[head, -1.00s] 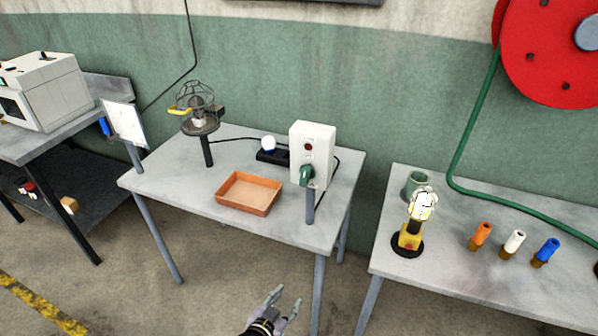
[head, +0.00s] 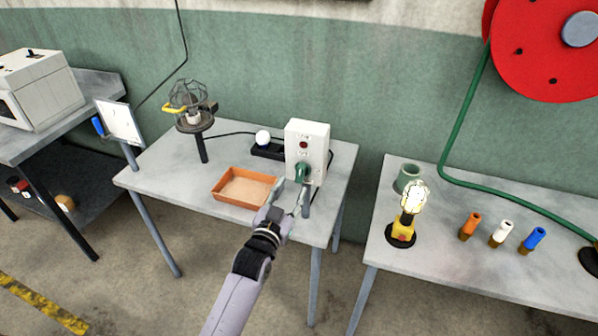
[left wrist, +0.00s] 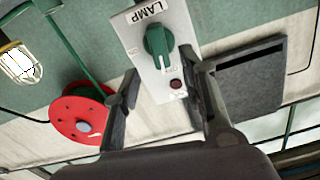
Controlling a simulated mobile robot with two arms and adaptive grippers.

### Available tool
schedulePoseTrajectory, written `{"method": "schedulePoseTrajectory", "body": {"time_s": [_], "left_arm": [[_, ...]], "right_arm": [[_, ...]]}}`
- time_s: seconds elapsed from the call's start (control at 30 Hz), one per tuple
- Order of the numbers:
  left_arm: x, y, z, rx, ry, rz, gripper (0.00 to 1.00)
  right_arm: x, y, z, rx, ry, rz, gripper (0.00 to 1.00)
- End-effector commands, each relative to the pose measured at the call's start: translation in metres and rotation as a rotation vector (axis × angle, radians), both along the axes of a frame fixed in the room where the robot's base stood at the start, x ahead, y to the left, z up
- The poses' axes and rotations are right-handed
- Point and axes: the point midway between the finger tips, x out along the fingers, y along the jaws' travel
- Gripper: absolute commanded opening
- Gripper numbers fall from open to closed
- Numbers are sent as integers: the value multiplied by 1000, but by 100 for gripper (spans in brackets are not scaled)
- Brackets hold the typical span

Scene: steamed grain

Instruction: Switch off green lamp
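A white switch box (head: 314,135) stands on a post at the front right of the middle table. It carries a green rotary knob (head: 302,171) and a dark red round indicator (head: 304,145). In the left wrist view the box (left wrist: 185,30) shows the word LAMP, the green knob (left wrist: 158,45) and the red indicator (left wrist: 176,84). My left gripper (head: 291,187) is open in front of the box, just below the knob, its fingers spread and empty. A caged lamp (head: 188,97) stands at the table's back left, looking unlit. My right gripper is out of view.
An orange tray (head: 219,199) lies left of my left gripper. A white bulb (head: 263,137) sits on a black base behind the box. The right table has a bright yellow-based lamp (head: 403,228), a green cup (head: 398,186) and several coloured cylinders. A red reel (head: 540,60) hangs above.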

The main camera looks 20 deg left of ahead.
Motion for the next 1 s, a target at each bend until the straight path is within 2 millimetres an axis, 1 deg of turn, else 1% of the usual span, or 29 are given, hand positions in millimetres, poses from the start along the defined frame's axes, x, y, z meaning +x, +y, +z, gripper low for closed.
{"method": "schedulePoseTrajectory", "body": {"time_s": [0.03,0.2,0.3,0.4,0.57,0.8,1.0], "left_arm": [[13,0,3,0,-1,0,38],[43,-2,2,0,0,0,38],[56,-2,1,1,0,0,38],[65,-2,1,1,0,0,38],[70,-2,0,0,1,0,38],[71,-3,0,0,1,0,38],[71,-3,0,0,1,0,26]], "right_arm": [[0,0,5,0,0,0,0],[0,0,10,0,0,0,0],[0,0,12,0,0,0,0],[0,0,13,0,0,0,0],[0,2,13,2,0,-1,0],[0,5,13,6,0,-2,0],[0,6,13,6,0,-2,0]]}}
